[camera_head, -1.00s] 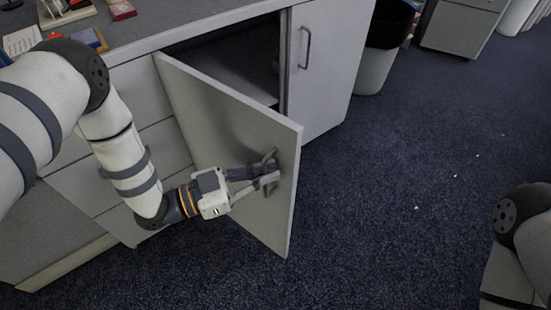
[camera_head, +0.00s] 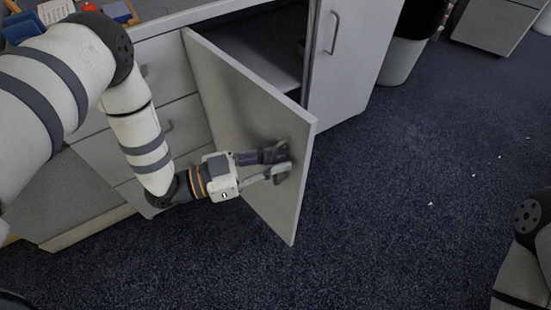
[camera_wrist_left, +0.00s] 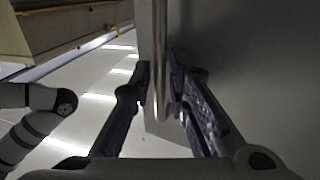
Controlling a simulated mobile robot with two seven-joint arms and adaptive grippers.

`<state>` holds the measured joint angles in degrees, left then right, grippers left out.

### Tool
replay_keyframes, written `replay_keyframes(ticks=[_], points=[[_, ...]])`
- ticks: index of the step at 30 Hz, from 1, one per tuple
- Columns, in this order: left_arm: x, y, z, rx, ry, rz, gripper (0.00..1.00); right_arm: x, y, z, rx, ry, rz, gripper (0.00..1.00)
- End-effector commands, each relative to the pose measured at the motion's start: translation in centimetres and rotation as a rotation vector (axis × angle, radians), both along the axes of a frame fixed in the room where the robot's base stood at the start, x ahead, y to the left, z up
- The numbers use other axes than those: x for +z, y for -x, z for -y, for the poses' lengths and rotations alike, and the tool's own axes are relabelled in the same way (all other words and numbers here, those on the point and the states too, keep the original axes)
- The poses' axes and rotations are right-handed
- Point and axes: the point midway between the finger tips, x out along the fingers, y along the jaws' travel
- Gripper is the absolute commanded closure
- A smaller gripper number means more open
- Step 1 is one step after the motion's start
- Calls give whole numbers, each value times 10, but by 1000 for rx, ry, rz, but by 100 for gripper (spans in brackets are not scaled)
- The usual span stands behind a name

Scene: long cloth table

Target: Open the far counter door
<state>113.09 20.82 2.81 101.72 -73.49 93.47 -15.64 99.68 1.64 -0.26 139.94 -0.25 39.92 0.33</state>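A grey counter door (camera_head: 240,110) stands swung out from the cabinet, hinged on its left, with the dark interior (camera_head: 270,50) showing behind it. My left gripper (camera_head: 281,161) is at the handle on this door's outer face, near its free edge. In the left wrist view, the upright metal handle (camera_wrist_left: 160,60) lies between the spread fingers (camera_wrist_left: 160,92), with visible gaps beside it. A second counter door (camera_head: 350,60), to the right, is closed and has its own handle (camera_head: 334,33). My right gripper is out of view.
Closed drawers (camera_head: 170,125) lie left of the open door, behind my left arm. A bin (camera_head: 403,55) stands beyond the cabinet's right end. Blue carpet (camera_head: 400,200) is clear to the right and in front of the door.

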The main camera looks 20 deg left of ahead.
Motion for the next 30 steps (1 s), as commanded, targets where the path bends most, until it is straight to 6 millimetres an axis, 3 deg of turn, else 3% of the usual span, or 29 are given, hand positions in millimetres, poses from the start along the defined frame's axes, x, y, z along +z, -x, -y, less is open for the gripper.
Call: replay_keyframes(ticks=[5,12,18,30], points=[[0,8,-11,4,-1,-1,84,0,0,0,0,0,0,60],[-1,47,-62,4,-2,-3,84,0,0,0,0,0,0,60],[0,69,-90,1,-1,0,84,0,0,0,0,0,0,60],[0,74,-95,0,0,0,84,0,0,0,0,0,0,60]])
